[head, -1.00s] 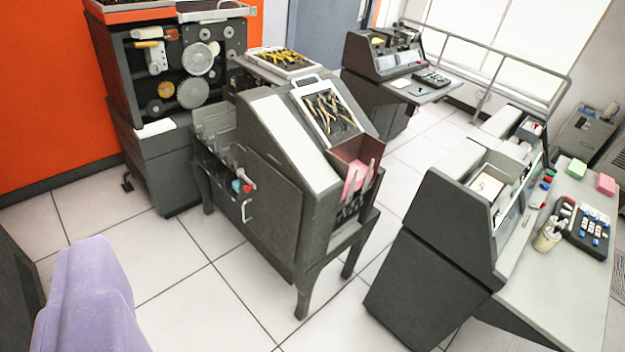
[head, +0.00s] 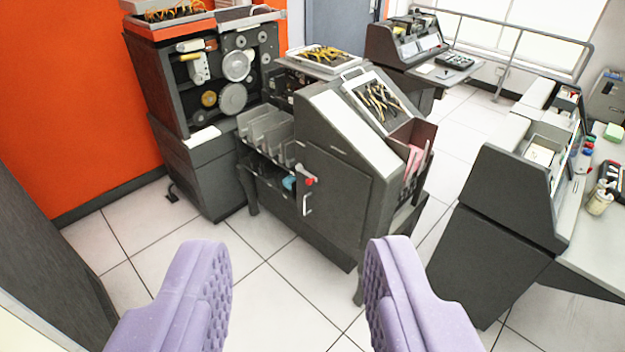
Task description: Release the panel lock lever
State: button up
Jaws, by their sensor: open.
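The panel lock lever (head: 309,181) is a small red-tipped lever at the upper left edge of the dark side panel (head: 335,207) on the middle machine. A light vertical handle (head: 305,204) sits just below it. My gripper (head: 299,275) shows as two purple padded fingers, wide apart, with only floor between them. It is empty and low in the head view. The lever lies beyond the fingertips and is not touched.
Left of the panel are grey card pockets (head: 268,132) with a blue item (head: 289,183) below. A machine with reels (head: 232,98) stands behind at left. A dark cabinet (head: 500,190) with a desk is at right. White tiled floor lies open in front.

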aim_at(299, 167)
jog(key=i+j+z, duration=0.45)
jog(key=i+j, duration=0.25)
jog(key=i, duration=0.25)
jog(key=i+j+z, duration=0.4)
jog(key=i+j, duration=0.4)
jog(key=j, duration=0.25)
